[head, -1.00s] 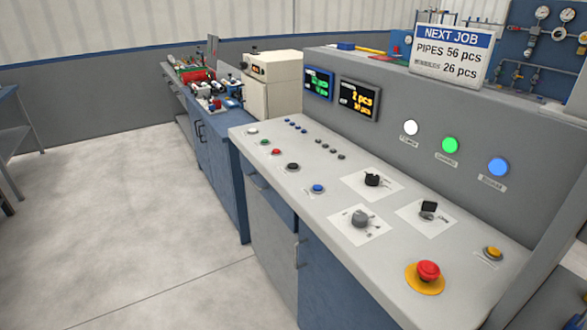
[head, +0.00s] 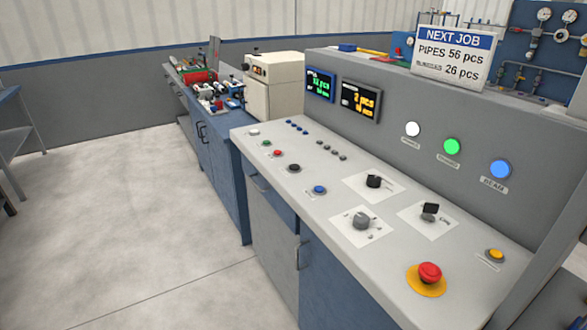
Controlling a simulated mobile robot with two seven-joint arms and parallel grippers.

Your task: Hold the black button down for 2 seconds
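The black button (head: 294,168) is a small round button on the grey sloped control panel (head: 330,220). It sits between the red button (head: 278,153) and the blue button (head: 319,190), along the panel's front side. Nothing touches it or covers it. Whether it is pressed in is too small to tell. Neither of my grippers shows in the head view.
Black (head: 373,181) and grey (head: 361,221) rotary knobs, a black switch (head: 430,210), a yellow button (head: 495,255) and a red emergency stop (head: 429,273) share the panel. White, green and blue lamps line the upright back. Open floor (head: 130,210) lies to the left.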

